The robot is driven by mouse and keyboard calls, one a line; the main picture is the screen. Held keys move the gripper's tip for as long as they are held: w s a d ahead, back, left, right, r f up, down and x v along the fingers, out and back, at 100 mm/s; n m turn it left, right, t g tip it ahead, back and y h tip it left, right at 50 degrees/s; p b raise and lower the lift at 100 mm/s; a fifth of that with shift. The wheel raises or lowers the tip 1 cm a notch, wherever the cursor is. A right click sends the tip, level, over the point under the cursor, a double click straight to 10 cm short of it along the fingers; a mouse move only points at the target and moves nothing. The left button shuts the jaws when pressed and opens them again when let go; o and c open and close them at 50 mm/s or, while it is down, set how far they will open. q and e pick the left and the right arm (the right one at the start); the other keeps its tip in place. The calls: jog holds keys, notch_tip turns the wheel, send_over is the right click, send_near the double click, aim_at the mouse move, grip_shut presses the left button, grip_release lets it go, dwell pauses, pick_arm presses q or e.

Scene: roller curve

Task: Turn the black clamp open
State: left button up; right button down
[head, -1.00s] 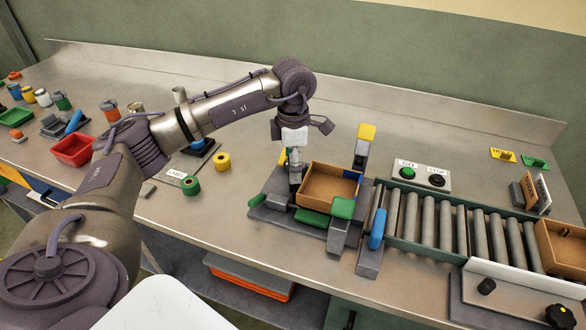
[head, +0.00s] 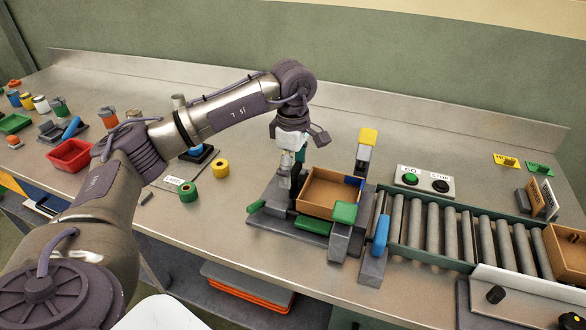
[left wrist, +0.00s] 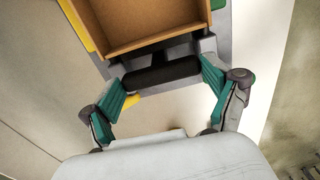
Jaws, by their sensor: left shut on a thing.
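A cardboard-brown open box (head: 325,192) sits in a grey fixture (head: 262,222) on the bench. The black clamp (left wrist: 162,76) shows in the left wrist view as a dark bar just below the box's near wall. My left gripper (head: 294,180) reaches down at the box's left side in the head view. In the left wrist view its two teal finger pads (left wrist: 166,88) stand at either end of the bar, and it is shut on the bar. In the head view the clamp is largely hidden by the gripper. My right gripper is not in view.
Green blocks (head: 344,212), a yellow-topped post (head: 367,137) and a blue handle (head: 380,235) stand around the box. A roller conveyor (head: 445,228) runs right. GO/STOP buttons (head: 425,181) lie behind it.

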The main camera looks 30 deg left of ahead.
aim_at(293, 171)
pick_arm(q)
jog(key=o, duration=0.9)
jog(key=shift+r, duration=0.1)
notch_tip(293, 171, up, 12)
dwell(1.0)
